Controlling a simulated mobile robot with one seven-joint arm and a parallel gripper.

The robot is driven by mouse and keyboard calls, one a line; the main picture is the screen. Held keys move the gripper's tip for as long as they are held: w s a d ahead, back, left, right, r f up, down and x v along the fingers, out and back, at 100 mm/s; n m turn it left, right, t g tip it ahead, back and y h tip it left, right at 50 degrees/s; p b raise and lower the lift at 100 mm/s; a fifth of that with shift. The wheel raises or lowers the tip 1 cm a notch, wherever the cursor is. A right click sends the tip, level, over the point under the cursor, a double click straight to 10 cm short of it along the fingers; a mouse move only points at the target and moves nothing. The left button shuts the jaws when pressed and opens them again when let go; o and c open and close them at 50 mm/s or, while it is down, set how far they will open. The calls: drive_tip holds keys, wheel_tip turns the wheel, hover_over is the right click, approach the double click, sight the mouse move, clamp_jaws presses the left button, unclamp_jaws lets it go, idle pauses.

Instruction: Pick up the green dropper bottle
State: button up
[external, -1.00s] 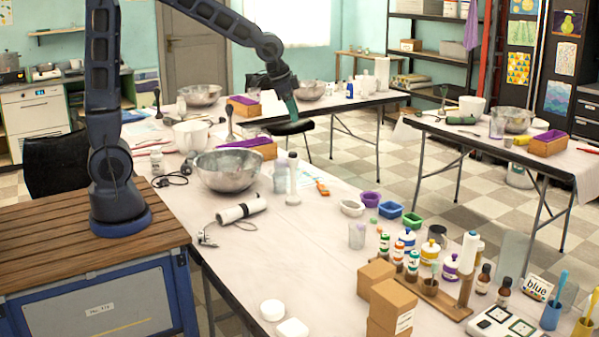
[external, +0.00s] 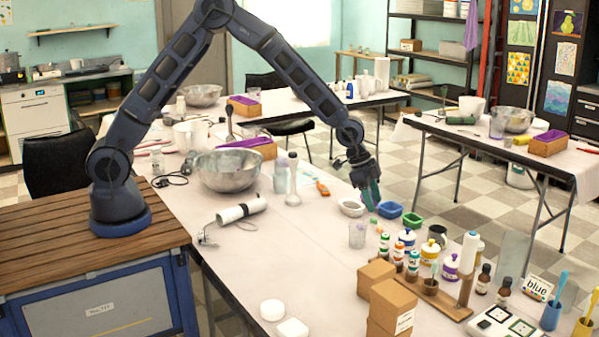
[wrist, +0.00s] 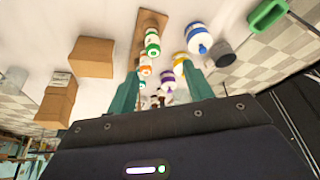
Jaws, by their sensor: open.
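The green dropper bottle (external: 384,245) is a small white bottle with green markings. In the wrist view the green dropper bottle (wrist: 152,42) shows above and between my finger tips. My gripper (external: 372,205) is open and empty, pointing down above the table, behind and a little left of the bottle and apart from it. The teal fingers of my gripper (wrist: 163,88) also show in the wrist view.
Larger white bottles with a blue cap (external: 407,238) and a yellow cap (external: 429,256) stand close to its right. A clear cup (external: 357,235) is to its left. Cardboard boxes (external: 390,305) stand in front. Small blue (external: 390,210) and green (external: 412,220) trays lie behind.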

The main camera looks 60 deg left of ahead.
sight(385, 235)
drive_tip(key=shift+s+d+x, duration=0.15)
drive_tip(key=shift+d+x, duration=0.1)
drive_tip(key=shift+x, duration=2.1)
drive_tip(key=shift+s+d+x, duration=0.2)
drive_tip(key=shift+d+x, duration=0.05)
drive_tip(key=shift+x, duration=2.1)
drive_tip(key=shift+s+d+x, duration=0.15)
drive_tip(key=shift+d+x, duration=0.1)
drive_tip(key=shift+x, duration=2.15)
drive_tip(key=shift+a+r, duration=0.1)
drive_tip(key=shift+r, duration=0.1)
drive_tip(key=c, duration=1)
drive_tip(key=shift+c, duration=0.2)
drive_tip(key=shift+r, duration=0.15)
